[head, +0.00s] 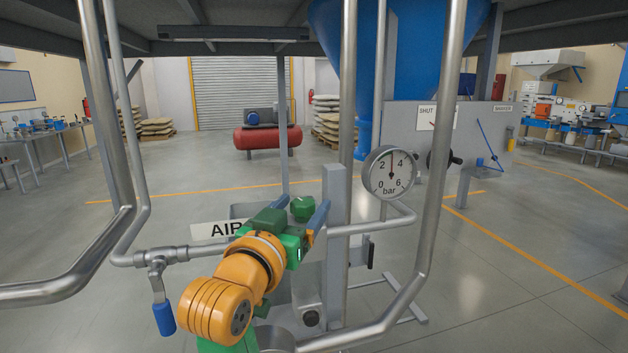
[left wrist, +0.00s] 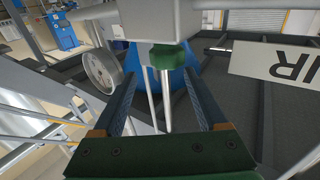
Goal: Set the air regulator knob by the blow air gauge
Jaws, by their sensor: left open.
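The green air regulator knob (head: 303,208) sits on the pipework behind my left gripper in the head view. It also shows in the left wrist view (left wrist: 172,56), just beyond and between the fingertips. My left gripper (head: 306,204) is open, with its two blue fingers apart and nothing held. Whether a finger touches the knob, I cannot tell. The round blow air gauge (head: 391,174) stands to the right of the knob, marked 0 to 6 bar, with its needle pointing nearly straight up between 2 and 4. My right gripper is not in view.
Steel pipes (head: 429,200) rise in front and at the left. A blue-handled valve (head: 163,318) hangs left of my arm, below the AIR sign (head: 210,230). A grey panel (head: 400,116) with a SHUT label stands behind the gauge. Open floor lies beyond.

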